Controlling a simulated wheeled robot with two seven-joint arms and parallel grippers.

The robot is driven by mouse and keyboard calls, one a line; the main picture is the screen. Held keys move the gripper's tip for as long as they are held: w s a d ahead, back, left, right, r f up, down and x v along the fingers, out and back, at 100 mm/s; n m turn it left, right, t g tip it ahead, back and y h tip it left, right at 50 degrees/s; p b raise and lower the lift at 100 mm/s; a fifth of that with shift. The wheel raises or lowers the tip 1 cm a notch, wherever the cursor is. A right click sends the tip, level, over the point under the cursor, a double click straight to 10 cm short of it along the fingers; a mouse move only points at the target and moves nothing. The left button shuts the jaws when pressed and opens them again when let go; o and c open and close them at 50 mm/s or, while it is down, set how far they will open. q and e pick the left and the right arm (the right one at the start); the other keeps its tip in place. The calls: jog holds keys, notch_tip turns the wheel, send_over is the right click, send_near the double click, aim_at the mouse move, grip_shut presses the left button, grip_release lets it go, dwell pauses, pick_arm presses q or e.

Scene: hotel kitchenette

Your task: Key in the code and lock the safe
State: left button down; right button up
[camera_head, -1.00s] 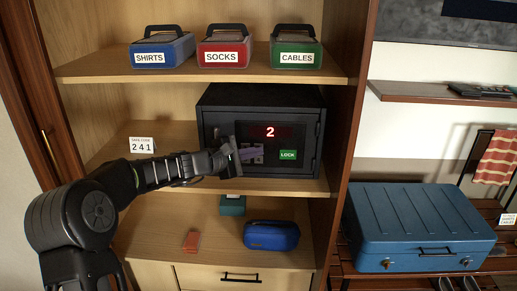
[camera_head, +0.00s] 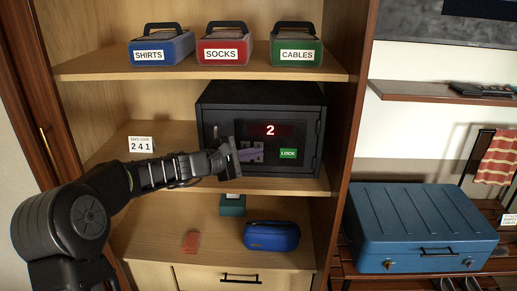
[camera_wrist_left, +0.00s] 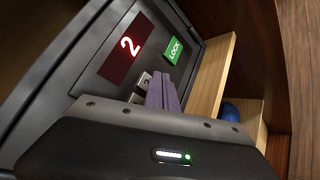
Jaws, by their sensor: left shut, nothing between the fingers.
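The dark grey safe (camera_head: 262,93) stands shut on the middle shelf. Its red display (camera_head: 270,130) reads 2, also in the left wrist view (camera_wrist_left: 130,46). The green LOCK button (camera_head: 288,154) is right of the keypad (camera_head: 256,146); it also shows in the left wrist view (camera_wrist_left: 173,50). A code card (camera_head: 141,144) reading 2 4 1 stands left of the safe. My left gripper (camera_head: 262,153) is shut and empty, its purple fingers in front of the keypad and hiding part of it. In the left wrist view the fingertips (camera_wrist_left: 160,76) are by the keys; contact is unclear.
Boxes labelled SHIRTS (camera_head: 161,50), SOCKS (camera_head: 222,48) and CABLES (camera_head: 296,50) stand on the upper shelf. Below are a blue pouch (camera_head: 271,237), a teal box (camera_head: 232,205) and an orange item (camera_head: 191,242). A blue suitcase (camera_head: 420,225) is at right.

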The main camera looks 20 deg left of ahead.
pick_arm(q)
jog(key=s+b, duration=0.1)
jog(key=s+d+b, duration=0.1)
jog(key=s, duration=0.1)
jog(key=s+b, duration=0.1)
jog(key=shift+s+d+b, duration=0.35)
jog(key=shift+s, duration=0.05)
dwell(2.5)
